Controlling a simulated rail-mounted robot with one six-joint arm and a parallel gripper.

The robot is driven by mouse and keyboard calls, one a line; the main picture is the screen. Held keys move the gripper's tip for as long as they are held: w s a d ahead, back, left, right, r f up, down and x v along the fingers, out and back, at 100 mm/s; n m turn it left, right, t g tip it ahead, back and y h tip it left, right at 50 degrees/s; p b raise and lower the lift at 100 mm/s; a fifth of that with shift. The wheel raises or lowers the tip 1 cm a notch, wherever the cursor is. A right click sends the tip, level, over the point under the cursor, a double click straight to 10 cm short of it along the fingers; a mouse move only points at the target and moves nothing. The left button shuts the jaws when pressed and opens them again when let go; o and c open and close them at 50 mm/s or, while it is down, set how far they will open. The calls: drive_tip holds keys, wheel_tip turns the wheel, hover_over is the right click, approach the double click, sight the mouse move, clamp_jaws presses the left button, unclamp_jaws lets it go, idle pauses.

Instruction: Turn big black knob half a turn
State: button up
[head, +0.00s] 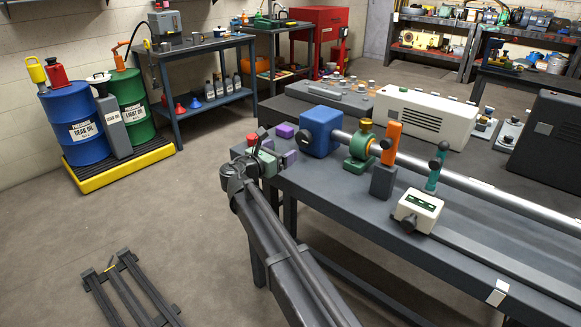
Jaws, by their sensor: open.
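A round black knob (408,225) sits on the front of a small white box (420,206) with a dark green display, at the front edge of the grey bench. My arm reaches in from the bottom. My gripper (241,166) is at its far end, by the bench's left corner and well left of the white box. It is open, but its fingertips are small and partly hidden by my wrist. A red and green block (262,157) is right beside it; I cannot tell whether they touch.
The bench (344,204) carries a blue housing (321,131) on a long steel shaft (470,184), a green and yellow bearing (362,149) and purple blocks (285,131). Drums (70,126) stand at the left. The floor left of the bench is mostly clear.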

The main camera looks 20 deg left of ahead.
sight(301, 138)
drive_tip(key=shift+r, duration=0.15)
drive_tip(key=shift+w+d+r+p, duration=0.1)
drive_tip(key=shift+w+p, duration=0.05)
drive_tip(key=shift+p, duration=0.15)
drive_tip(key=x, duration=1)
drive_tip(key=shift+w+d, duration=0.2)
drive_tip(key=shift+w, duration=0.1)
drive_tip(key=c, duration=0.9)
